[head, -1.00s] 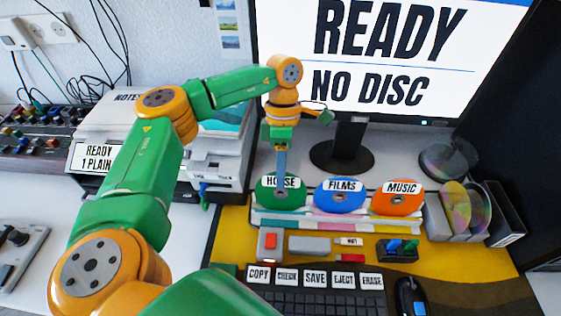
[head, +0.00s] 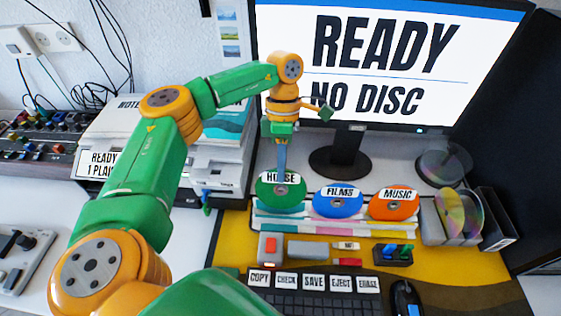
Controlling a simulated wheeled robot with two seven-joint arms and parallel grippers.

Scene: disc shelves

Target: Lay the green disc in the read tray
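The green disc (head: 281,194), labelled HOUSE, is at the left of a row of discs in the head view. I cannot tell which thing is the read tray. My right gripper is not in view.
A blue disc (head: 338,202) and an orange disc (head: 394,204) stand to the right in the rack (head: 300,224). A monitor (head: 390,60) reading NO DISC is behind. A keyboard (head: 315,303) and a box with a red button (head: 271,247) are in front.

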